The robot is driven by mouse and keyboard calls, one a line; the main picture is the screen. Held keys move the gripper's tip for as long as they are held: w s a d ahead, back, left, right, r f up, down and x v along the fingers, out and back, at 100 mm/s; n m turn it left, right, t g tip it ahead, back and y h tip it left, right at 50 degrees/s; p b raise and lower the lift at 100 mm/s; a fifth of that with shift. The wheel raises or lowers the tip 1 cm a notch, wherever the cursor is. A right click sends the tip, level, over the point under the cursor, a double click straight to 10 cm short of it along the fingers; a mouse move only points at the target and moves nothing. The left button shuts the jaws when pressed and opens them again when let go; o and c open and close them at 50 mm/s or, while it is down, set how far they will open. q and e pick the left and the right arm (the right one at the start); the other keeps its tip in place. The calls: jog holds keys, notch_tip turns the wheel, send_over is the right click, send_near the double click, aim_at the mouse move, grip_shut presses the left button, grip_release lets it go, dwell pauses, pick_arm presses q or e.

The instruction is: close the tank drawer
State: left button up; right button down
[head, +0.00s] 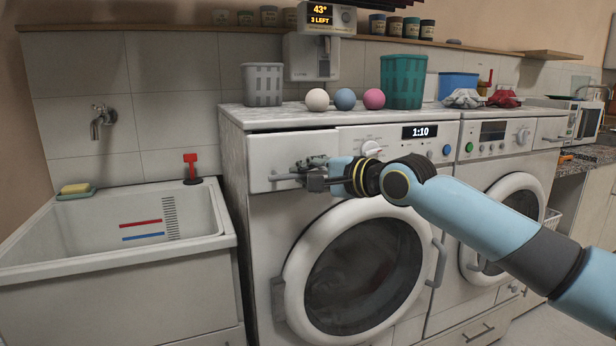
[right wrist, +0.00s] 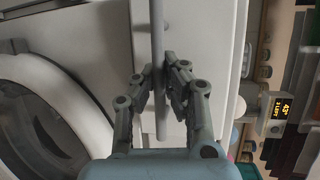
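A white drawer front (head: 275,150) is at the upper left of the left-hand machine, beside its dial and the 1:10 display. It seems to stand slightly proud of the machine front; how far is hard to tell. Its grey bar handle (head: 284,177) runs along its lower part, and shows as an upright bar (right wrist: 159,30) in the right wrist view. My right gripper (head: 311,172) is at this handle. In the right wrist view its fingers (right wrist: 157,68) lie on both sides of the bar, close against it. My left gripper is in neither view.
The round door (head: 362,270) of the left machine is below the drawer. A sink (head: 100,255) stands to the left. A grey basket (head: 263,84), several coloured balls and a teal basket (head: 404,82) stand on the machine top. A second machine (head: 500,165) is to the right.

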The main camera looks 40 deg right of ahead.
aim_at(324, 171)
jog(key=w, duration=0.1)
jog(key=w+d, duration=0.1)
jog(key=w, duration=0.1)
jog(key=shift+w+f, duration=0.2)
jog(key=shift+w, duration=0.1)
jog(key=c, duration=1.6)
grip_release()
jog(key=shift+c, duration=0.2)
jog(key=shift+r, duration=0.1)
jog(key=v, duration=0.6)
jog(key=shift+s+d, duration=0.1)
jog(key=shift+s, duration=0.2)
jog(key=shift+s+r, duration=0.15)
jog(key=shift+s, duration=0.35)
